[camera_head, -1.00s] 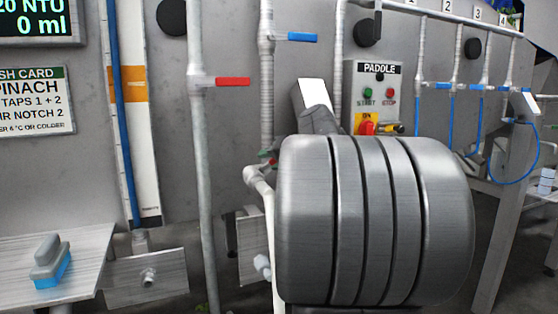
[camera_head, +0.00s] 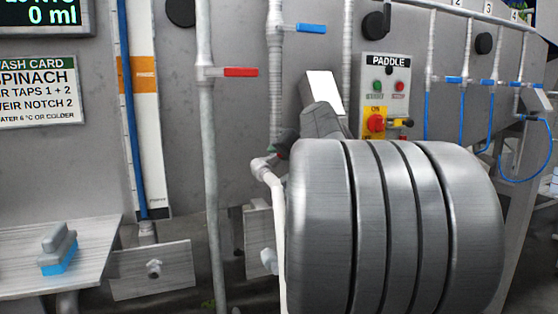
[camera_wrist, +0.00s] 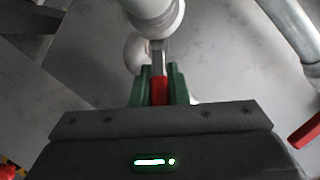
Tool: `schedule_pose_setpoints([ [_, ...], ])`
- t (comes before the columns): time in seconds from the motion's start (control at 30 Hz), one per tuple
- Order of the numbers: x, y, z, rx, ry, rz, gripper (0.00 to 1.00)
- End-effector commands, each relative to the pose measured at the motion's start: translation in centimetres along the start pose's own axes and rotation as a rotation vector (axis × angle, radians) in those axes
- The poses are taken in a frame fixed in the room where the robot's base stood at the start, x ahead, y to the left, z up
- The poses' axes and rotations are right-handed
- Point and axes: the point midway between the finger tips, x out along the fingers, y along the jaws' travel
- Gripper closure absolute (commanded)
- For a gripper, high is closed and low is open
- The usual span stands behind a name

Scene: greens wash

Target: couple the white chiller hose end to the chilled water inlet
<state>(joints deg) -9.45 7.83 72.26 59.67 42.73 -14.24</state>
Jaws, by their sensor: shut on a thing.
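My gripper (camera_wrist: 159,86) has green fingers shut on a narrow red tab (camera_wrist: 159,91). Just beyond it in the wrist view is a white round flanged fitting (camera_wrist: 153,12), with a paler rounded white piece (camera_wrist: 134,52) beside it. In the head view, the white hose (camera_head: 279,225) hangs from a white elbow-like end (camera_head: 262,167) beside my dark gripper (camera_head: 284,148), below a ribbed vertical pipe (camera_head: 275,90). My arm hides much of this, so I cannot tell whether hose and inlet are joined.
A grey pipe with a red handle (camera_head: 240,72) stands to the left; the handle also shows in the wrist view (camera_wrist: 305,130). The paddle control panel (camera_head: 386,95) is behind my arm. A blue-based brush (camera_head: 57,252) lies on the left shelf (camera_head: 25,285).

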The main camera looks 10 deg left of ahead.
Motion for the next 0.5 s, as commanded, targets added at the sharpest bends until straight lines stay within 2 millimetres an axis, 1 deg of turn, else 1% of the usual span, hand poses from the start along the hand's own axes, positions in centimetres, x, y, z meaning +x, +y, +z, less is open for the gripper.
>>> schedule_pose_setpoints([
  [0.03,0.06,0.38,0.59,-0.001,0.025,-0.003,1.00],
  [0.5,-0.64,0.21,0.94,0.000,0.265,-0.003,1.00],
])
